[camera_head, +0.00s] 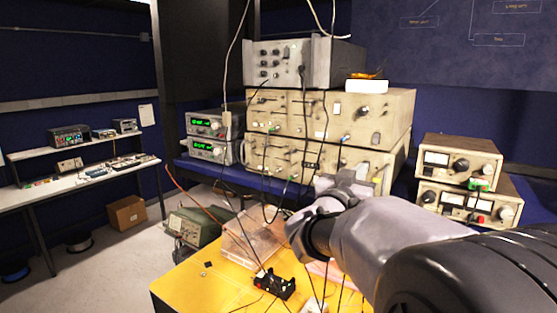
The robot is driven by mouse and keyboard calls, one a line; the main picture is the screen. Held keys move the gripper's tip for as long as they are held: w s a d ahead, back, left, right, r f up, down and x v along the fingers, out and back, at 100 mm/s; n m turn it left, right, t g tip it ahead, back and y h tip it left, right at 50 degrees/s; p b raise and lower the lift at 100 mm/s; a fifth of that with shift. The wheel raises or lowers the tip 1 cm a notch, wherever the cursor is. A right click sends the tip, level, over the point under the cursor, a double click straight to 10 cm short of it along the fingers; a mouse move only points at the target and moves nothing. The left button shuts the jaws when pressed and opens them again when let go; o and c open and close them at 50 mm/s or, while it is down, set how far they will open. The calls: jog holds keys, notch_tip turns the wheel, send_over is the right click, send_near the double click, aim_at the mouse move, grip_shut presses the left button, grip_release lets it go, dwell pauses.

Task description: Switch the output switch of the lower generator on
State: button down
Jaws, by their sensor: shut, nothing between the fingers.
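Two wide beige instruments are stacked under a grey one in the middle of the view. I take the upper beige box (385,106) and the lower beige box (385,157) to be the generators. Black cables hang across their fronts. My gripper (348,183) is shut and empty, in front of the lower right part of the lower box's face. I cannot tell whether it touches the panel. It covers part of that face. The output switch of the lower generator is too small or hidden to make out, and its position cannot be told.
A yellow table (190,285) with a clear box (252,238) and a black holder (274,284) lies below my arm. Two smaller beige units (462,160) stand at the right. Green-display supplies (207,124) stand left of the stack.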

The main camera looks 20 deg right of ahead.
jog(key=shift+x, duration=0.85)
